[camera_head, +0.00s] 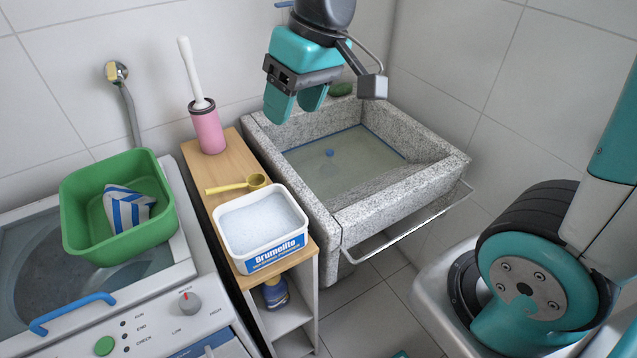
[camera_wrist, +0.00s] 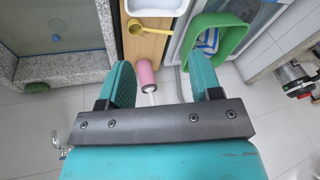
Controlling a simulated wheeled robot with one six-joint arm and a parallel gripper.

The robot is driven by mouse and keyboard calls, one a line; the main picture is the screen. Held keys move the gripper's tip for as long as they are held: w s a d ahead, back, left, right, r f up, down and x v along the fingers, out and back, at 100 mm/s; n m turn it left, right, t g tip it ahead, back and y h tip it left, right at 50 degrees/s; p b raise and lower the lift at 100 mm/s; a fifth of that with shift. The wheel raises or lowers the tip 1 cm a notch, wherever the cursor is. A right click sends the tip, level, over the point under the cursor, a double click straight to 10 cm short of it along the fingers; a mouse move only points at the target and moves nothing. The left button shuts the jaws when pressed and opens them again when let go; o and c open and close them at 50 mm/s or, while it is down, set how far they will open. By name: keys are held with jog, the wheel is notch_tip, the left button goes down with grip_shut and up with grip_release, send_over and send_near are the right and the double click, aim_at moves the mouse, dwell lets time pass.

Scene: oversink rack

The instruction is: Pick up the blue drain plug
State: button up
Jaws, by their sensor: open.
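The blue drain plug (camera_head: 330,153) is a small blue spot in the stone sink (camera_head: 455,165), in the head view. It lies in the basin, which seems to hold cloudy water. In the wrist view the plug shows as a small dark blue spot (camera_wrist: 56,37) in the basin at the upper left. My gripper (camera_head: 297,108) is open and empty, above the back left part of the sink. Its two teal fingers (camera_wrist: 166,86) point down, well apart from the plug. How deep the plug sits is hard to tell.
Left of the sink stands a wooden shelf (camera_head: 222,178) with a pink brush holder (camera_head: 208,130), yellow scoop (camera_head: 238,185) and white powder tub (camera_head: 263,225). A green basin (camera_head: 85,205) sits on the washing machine. A metal rail (camera_head: 400,238) runs along the sink's front. A green item (camera_head: 340,90) lies at the sink's back.

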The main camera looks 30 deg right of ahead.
jog(key=w+d+f+m+t+h+b, duration=0.1)
jog(key=w+d+f+m+b, duration=0.1)
jog(key=w+d+f+b, duration=0.5)
jog(key=w+d+f+m+t+h+b, duration=0.1)
jog(key=w+d+f+m+b, duration=0.3)
jog(key=w+f, duration=0.65)
jog(key=h+b, duration=0.2)
jog(key=b, duration=0.3)
send_near(330, 152)
jog(key=shift+m, duration=0.4)
jog(key=x, duration=0.7)
jog(key=shift+w+d+r+b, duration=0.15)
jog(key=shift+w+d+b, duration=0.05)
jog(key=shift+w+b, duration=0.2)
jog(key=shift+s+x, duration=0.15)
jog(key=shift+x, duration=1.35)
jog(key=shift+s+x, duration=0.15)
jog(key=shift+x, duration=1.35)
grip_shut()
